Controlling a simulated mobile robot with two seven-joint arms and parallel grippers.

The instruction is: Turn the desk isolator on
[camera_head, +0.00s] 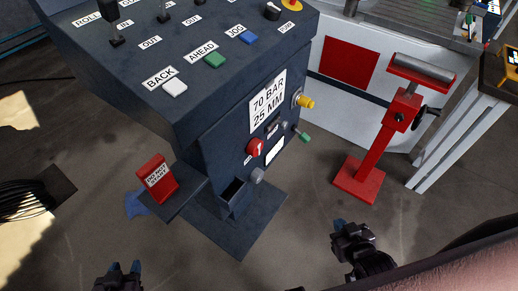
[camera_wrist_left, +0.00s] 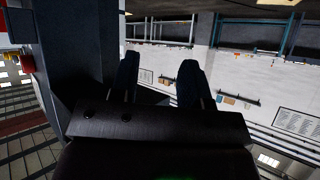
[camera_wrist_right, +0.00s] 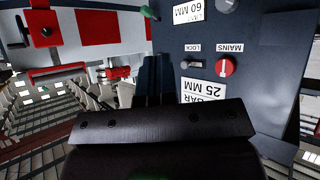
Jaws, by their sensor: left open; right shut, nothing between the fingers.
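The isolator is a red rotary knob (camera_head: 255,147) on the front of the dark desk pedestal. The right wrist view shows the red knob (camera_wrist_right: 226,67) beside a MAINS label (camera_wrist_right: 229,48), with the picture upside down. A pale mark shows on it, but I cannot tell its setting. My right gripper (camera_head: 345,226) is shut and empty, right of and below the knob in the head view, apart from it. Its dark fingers (camera_wrist_right: 150,85) show in its own view. My left gripper (camera_head: 119,268) is open and empty at the bottom left, far from the knob.
A grey knob (camera_head: 257,175), a green knob (camera_head: 304,138) and a yellow knob (camera_head: 305,102) sit near the isolator. A small ledge with a red sign box (camera_head: 157,176) juts from the pedestal. A red roller stand (camera_head: 372,150) stands right. Floor between is clear.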

